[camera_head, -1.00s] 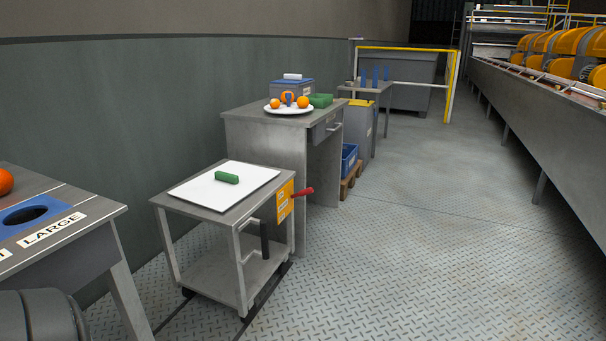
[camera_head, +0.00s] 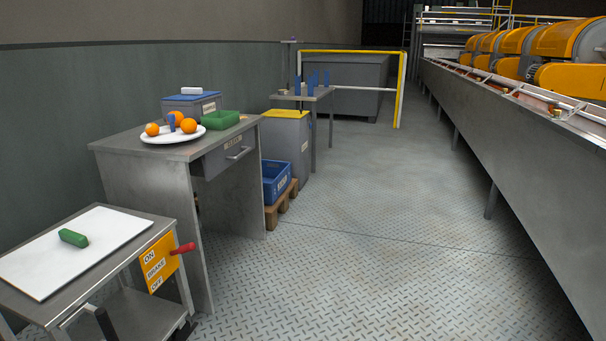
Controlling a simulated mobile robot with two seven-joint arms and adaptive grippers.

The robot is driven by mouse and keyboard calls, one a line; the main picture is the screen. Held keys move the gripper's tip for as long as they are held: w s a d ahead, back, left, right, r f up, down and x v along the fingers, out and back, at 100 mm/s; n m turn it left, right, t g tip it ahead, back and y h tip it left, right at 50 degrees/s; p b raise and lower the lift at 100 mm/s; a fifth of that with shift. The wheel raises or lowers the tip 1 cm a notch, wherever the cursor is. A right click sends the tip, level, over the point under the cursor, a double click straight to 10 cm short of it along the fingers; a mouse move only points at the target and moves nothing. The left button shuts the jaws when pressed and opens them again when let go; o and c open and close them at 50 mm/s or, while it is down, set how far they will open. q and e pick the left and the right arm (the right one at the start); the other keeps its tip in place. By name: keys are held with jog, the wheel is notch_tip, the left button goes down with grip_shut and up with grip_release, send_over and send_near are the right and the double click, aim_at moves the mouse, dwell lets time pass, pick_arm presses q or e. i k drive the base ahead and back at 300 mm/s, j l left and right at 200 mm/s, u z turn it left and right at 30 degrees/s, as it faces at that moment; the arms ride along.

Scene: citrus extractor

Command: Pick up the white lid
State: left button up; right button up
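A flat white rectangular panel (camera_head: 62,263) lies on top of the grey cart at the lower left. A green block (camera_head: 73,238) sits on it; I cannot tell whether it is a handle fixed to the panel. This panel may be the white lid. A grey box (camera_head: 195,104) with a blue top and a small white block (camera_head: 191,91) on it stands at the back of the desk. Neither of my grippers shows in this view.
The cart (camera_head: 150,219) has an orange brake plate (camera_head: 159,263) and a red lever (camera_head: 183,249) jutting right. Behind it, a desk (camera_head: 112,146) holds a white plate (camera_head: 160,138) of oranges and a green tray (camera_head: 220,120). Open floor (camera_head: 370,230) lies between these and the conveyor (camera_head: 500,140).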

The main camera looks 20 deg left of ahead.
aim_at(39, 268)
jog(key=i+l+u, duration=0.15)
jog(key=u, duration=0.3)
jog(key=i+l+u, duration=0.2)
jog(key=u, duration=0.3)
jog(key=i+l+u, duration=0.2)
jog(key=l+u, duration=0.25)
jog(key=j, duration=0.15)
